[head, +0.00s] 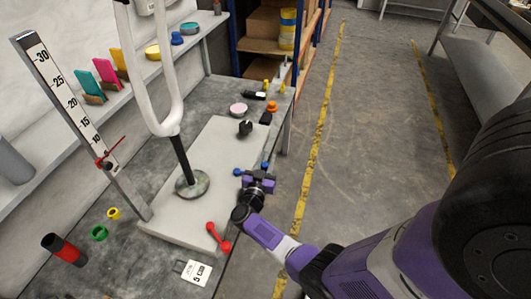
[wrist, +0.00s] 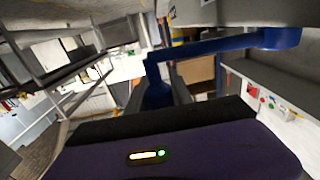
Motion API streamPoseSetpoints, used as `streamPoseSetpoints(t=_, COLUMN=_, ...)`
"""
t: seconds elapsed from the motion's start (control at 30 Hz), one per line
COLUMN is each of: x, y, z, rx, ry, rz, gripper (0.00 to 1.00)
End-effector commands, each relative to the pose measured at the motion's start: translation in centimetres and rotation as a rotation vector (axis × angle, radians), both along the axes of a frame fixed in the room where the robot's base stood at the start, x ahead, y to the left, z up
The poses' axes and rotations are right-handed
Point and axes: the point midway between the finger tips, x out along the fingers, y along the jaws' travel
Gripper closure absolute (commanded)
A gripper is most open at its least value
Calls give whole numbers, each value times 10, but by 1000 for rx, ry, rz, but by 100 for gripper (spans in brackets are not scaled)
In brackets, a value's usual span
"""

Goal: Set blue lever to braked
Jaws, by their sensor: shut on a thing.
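The blue lever (wrist: 215,46) is large in the wrist view. Its arm runs from between my fingers up and right to a rounded blue end. My gripper (wrist: 158,92) is shut on the blue lever's near end, with a dark finger on each side. In the head view my gripper (head: 257,180) is at the right edge of the pale base plate. Only small blue ends of the lever (head: 265,165) show there; the rest is hidden by my gripper. I cannot read any braked mark in either view.
A red lever (head: 217,237) lies nearer on the plate (head: 213,160). A black knob (head: 244,128) is farther back. A black post on a round foot (head: 192,184) stands left of my gripper. A padlock-shaped tag (head: 193,271) lies in front. The floor to the right is clear.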

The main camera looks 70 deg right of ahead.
Motion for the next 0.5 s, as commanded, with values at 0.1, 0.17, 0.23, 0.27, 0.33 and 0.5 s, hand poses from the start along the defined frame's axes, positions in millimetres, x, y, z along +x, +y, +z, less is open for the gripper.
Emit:
streamPoseSetpoints(t=0.1, x=0, y=7, z=2, rx=-2, ry=-1, rz=-57, gripper=100)
streamPoseSetpoints(t=0.17, x=-2, y=9, z=2, rx=-3, ry=-1, rz=-82, gripper=100)
streamPoseSetpoints(t=0.23, x=-3, y=11, z=1, rx=-3, ry=-2, rz=-106, gripper=100)
streamPoseSetpoints(t=0.27, x=-4, y=12, z=1, rx=-3, ry=-2, rz=-114, gripper=100)
streamPoseSetpoints(t=0.33, x=-5, y=13, z=1, rx=-3, ry=-1, rz=-131, gripper=100)
streamPoseSetpoints(t=0.5, x=-6, y=15, z=1, rx=-2, ry=-2, rz=-148, gripper=100)
